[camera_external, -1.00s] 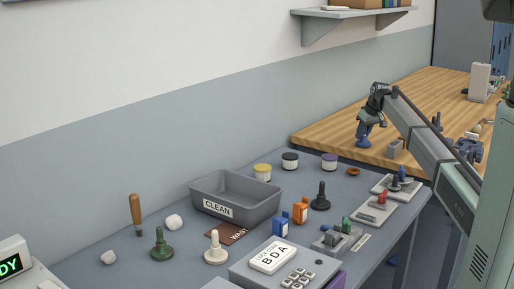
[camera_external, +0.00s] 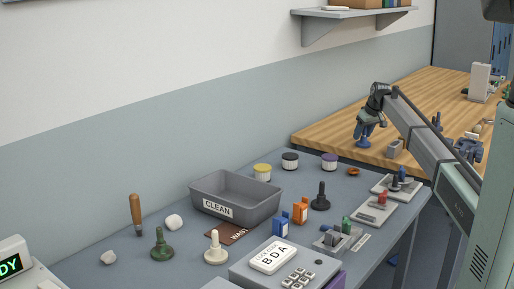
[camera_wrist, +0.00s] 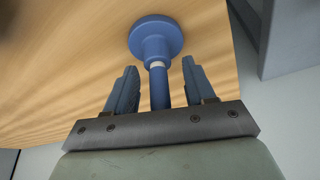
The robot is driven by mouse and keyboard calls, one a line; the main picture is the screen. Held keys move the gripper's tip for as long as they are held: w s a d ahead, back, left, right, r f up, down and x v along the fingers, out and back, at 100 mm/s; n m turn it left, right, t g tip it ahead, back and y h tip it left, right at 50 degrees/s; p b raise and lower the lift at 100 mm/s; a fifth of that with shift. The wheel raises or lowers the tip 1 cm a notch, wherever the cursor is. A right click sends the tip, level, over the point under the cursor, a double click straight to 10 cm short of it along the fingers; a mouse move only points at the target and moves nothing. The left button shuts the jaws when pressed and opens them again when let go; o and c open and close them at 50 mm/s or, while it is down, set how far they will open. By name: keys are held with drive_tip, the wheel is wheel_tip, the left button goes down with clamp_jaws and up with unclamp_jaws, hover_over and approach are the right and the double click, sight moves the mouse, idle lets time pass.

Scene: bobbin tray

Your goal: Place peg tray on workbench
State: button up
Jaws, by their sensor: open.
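My gripper (camera_wrist: 160,73) is open over the wooden workbench (camera_external: 330,138), at the far end of the blue-grey table. In the wrist view a blue piece (camera_wrist: 155,38) with a round base and a stem is on the wood, its stem between my two fingers. I cannot tell whether the fingers touch it. In the external view my gripper (camera_external: 366,134) is small, and the blue piece blends with the fingers. Low grey trays with pegs or blocks stand on the blue-grey table: one with a red piece (camera_external: 377,216), one farther back (camera_external: 408,198). I cannot tell which is the peg tray.
A grey block (camera_external: 395,148) stands on the wood right of my gripper. A grey CLEAN bin (camera_external: 262,210), lidded jars (camera_external: 290,161) and upright bobbin-like pieces (camera_external: 320,197) occupy the blue-grey table. The workbench's left part looks clear.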

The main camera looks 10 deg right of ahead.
drive_tip(key=v, duration=1.2)
